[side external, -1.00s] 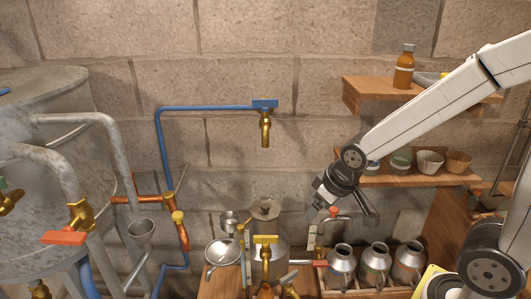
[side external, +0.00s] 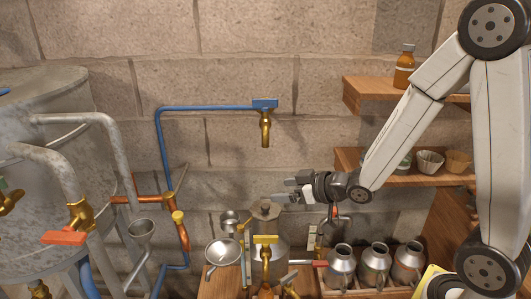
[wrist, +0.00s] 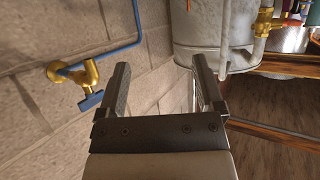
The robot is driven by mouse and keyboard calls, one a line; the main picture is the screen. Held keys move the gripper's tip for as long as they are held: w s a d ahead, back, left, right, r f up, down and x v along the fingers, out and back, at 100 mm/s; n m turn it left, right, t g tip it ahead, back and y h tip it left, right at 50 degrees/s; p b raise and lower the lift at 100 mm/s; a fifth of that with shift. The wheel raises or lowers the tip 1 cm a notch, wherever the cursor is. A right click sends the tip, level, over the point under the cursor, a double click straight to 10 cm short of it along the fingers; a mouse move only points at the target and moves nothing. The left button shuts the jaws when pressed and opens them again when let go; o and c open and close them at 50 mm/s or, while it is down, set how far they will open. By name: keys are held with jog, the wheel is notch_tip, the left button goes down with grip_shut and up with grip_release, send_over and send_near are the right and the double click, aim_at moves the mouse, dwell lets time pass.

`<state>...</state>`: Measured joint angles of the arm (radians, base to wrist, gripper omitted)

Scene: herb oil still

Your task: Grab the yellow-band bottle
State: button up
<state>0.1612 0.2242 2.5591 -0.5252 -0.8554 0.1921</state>
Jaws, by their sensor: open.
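My gripper (side external: 288,190) is open and empty, pointing left above and to the left of these bottles, near the wall. In the wrist view, my gripper (wrist: 162,64) shows its two fingers apart with nothing between them. No bottle is recognisable there.
A blue pipe with a brass tap (side external: 265,130) runs along the wall; the tap also shows in the wrist view (wrist: 88,76). A large metal tank (side external: 50,150) stands left. Shelves at right hold an amber bottle (side external: 404,68) and bowls (side external: 429,162).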

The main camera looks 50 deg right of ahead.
send_near(261, 289)
jog(key=shift+w+a+f, duration=0.15)
jog(key=shift+w, duration=0.85)
jog(key=shift+f, duration=0.1)
jog(key=shift+w, duration=0.1)
jog(key=shift+x, duration=1.25)
jog(key=shift+x, duration=2.55)
jog(key=shift+a, duration=0.1)
grip_shut()
